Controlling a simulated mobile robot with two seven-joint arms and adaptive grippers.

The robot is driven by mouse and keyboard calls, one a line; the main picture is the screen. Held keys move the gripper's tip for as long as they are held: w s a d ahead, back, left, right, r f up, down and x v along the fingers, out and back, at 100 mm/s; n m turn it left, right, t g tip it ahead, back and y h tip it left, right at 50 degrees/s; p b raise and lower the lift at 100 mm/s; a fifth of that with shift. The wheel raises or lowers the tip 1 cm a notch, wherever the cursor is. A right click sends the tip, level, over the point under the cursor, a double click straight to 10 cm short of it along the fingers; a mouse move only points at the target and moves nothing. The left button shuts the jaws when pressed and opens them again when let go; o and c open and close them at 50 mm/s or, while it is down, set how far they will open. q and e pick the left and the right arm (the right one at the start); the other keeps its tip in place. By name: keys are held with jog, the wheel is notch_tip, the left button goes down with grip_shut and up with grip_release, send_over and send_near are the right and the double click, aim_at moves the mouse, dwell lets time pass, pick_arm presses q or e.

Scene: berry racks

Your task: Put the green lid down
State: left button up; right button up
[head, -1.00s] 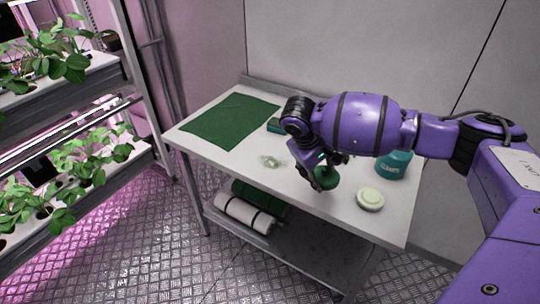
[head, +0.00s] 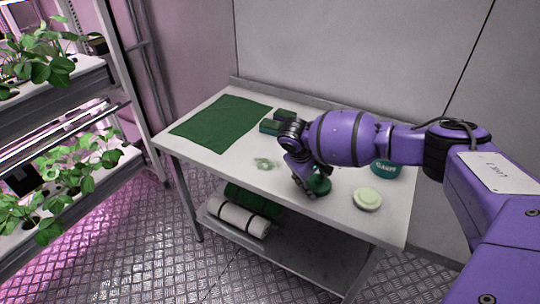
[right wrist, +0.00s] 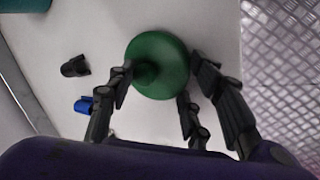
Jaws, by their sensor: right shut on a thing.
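The round green lid (head: 321,186) is in my right gripper (head: 309,188), over the front middle of the white table. In the right wrist view the lid (right wrist: 172,62) shows as a green disc with a knob, between the dark fingers of my right gripper (right wrist: 158,90). The gripper is shut on it. The lid is at or very near the tabletop; I cannot tell whether it touches. My fingers hide part of the lid in the head view. My left gripper is not in view.
A pale green round container (head: 367,198) stands right of the lid, and a teal tub (head: 386,170) behind it. Small clear pieces (head: 265,163) lie to the left. A green mat (head: 222,122) covers the table's left end. A dark clip (right wrist: 75,66) and a blue clip (right wrist: 84,105) lie nearby.

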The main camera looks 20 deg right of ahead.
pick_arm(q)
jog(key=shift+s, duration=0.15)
pick_arm(e)
jog(key=shift+f, duration=0.15)
jog(key=shift+s+f, duration=0.2)
jog(key=shift+f, duration=0.35)
jog(key=o, duration=1)
jog(key=shift+f, duration=0.2)
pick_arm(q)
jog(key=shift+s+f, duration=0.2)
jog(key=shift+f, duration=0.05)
pick_arm(e)
jog(key=shift+o, duration=0.2)
jog(key=shift+w, duration=0.1)
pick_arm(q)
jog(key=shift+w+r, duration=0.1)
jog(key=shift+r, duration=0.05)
pick_arm(e)
jog(key=shift+r, duration=0.1)
